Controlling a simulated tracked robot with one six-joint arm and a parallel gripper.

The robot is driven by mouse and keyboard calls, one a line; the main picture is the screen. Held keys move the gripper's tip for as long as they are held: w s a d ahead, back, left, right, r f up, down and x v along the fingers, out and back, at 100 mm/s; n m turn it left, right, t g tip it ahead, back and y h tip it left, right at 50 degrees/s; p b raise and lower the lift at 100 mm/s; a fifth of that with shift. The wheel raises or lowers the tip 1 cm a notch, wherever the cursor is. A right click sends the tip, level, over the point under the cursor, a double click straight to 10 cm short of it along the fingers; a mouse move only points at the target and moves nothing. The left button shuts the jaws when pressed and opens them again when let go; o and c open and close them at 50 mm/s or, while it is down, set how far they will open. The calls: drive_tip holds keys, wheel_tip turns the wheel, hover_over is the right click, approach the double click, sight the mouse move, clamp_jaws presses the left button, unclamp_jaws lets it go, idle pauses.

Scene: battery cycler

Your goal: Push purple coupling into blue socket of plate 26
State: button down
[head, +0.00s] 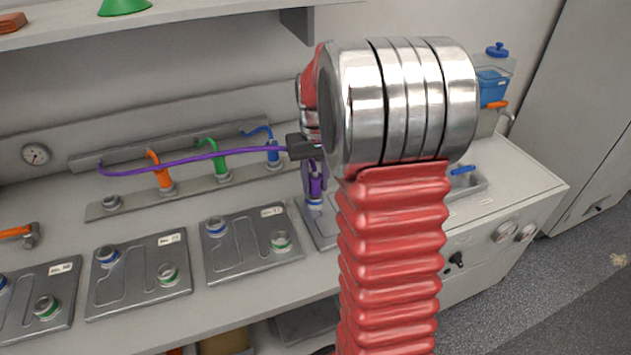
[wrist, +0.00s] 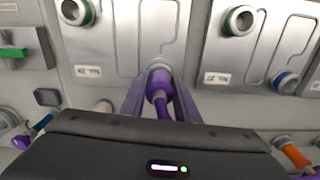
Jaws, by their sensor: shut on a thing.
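My gripper (wrist: 160,98) is shut on the purple coupling (wrist: 158,85), one finger on each side. In the head view the coupling (head: 316,186) points down, with its purple hose running left. The plate's label (wrist: 88,71) is too small to read surely.
Several similar plates, such as this one (head: 240,262), lie to the left on the bench. Behind them a rail (head: 200,187) carries orange (head: 163,178), green (head: 220,165) and blue (head: 272,153) couplings.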

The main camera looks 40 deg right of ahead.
drive_tip(key=shift+f, duration=0.45)
idle(0.4)
drive_tip(key=c, duration=1.3)
unclamp_jaws()
drive_tip(key=shift+o, duration=0.4)
drive_tip(key=o, duration=0.3)
drive_tip(key=shift+o, duration=0.2)
wheel_tip(320, 180, up, 14)
drive_tip(key=shift+f, duration=0.15)
drive_tip(key=shift+s, duration=0.1)
